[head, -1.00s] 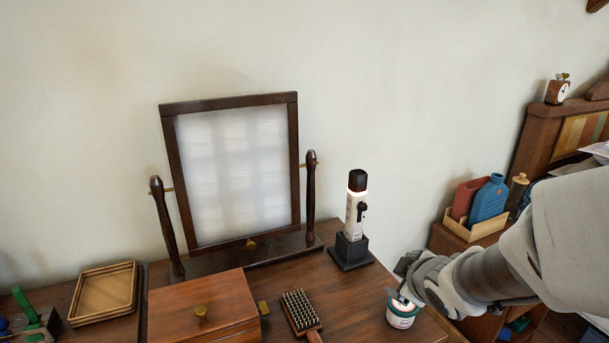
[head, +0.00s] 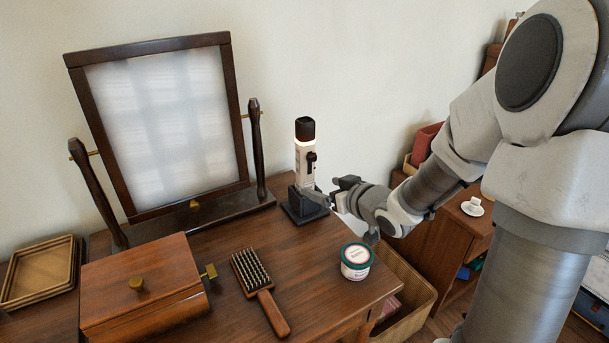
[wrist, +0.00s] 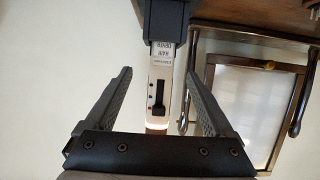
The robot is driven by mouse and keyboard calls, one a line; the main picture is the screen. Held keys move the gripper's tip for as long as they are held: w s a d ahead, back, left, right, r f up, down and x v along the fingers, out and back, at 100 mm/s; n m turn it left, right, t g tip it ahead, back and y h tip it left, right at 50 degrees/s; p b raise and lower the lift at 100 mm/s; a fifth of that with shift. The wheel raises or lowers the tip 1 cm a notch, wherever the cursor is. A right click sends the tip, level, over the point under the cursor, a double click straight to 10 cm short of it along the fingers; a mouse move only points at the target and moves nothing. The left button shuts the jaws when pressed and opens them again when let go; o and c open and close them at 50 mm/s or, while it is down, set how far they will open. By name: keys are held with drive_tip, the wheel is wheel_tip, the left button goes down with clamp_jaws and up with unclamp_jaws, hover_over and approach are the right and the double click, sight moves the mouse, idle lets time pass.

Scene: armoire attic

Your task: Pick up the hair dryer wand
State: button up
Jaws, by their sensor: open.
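The hair dryer wand (head: 305,160) stands upright in its dark square stand (head: 305,207) on the wooden dresser top. It has a pale body, a black top and a glowing band below the top. My gripper (head: 325,195) is open and empty just right of the wand's lower body, with a finger overlapping the stand in the head view. In the wrist view, which looks upside down, the wand (wrist: 161,90) shows between the two open fingers (wrist: 158,76). The stand (wrist: 166,20) is above it there. I cannot tell how deep the wand sits between the fingers.
A tilting mirror (head: 165,120) stands left of the wand. The jar is below my gripper in the head view. Dresser top between brush and stand is clear.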

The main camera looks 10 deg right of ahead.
sight(310, 181)
drive_tip(key=b+x, duration=0.1)
drive_tip(key=x, duration=0.3)
drive_tip(key=shift+w+f, duration=0.1)
drive_tip(key=b+x, duration=0.1)
drive_tip(key=x, duration=0.1)
drive_tip(key=b+x, duration=0.1)
drive_tip(key=x, duration=0.1)
drive_tip(key=shift+a+b, duration=0.25)
drive_tip(key=shift+b, duration=0.05)
drive_tip(key=shift+w+a, duration=0.15)
drive_tip(key=shift+w, duration=0.3)
clamp_jaws()
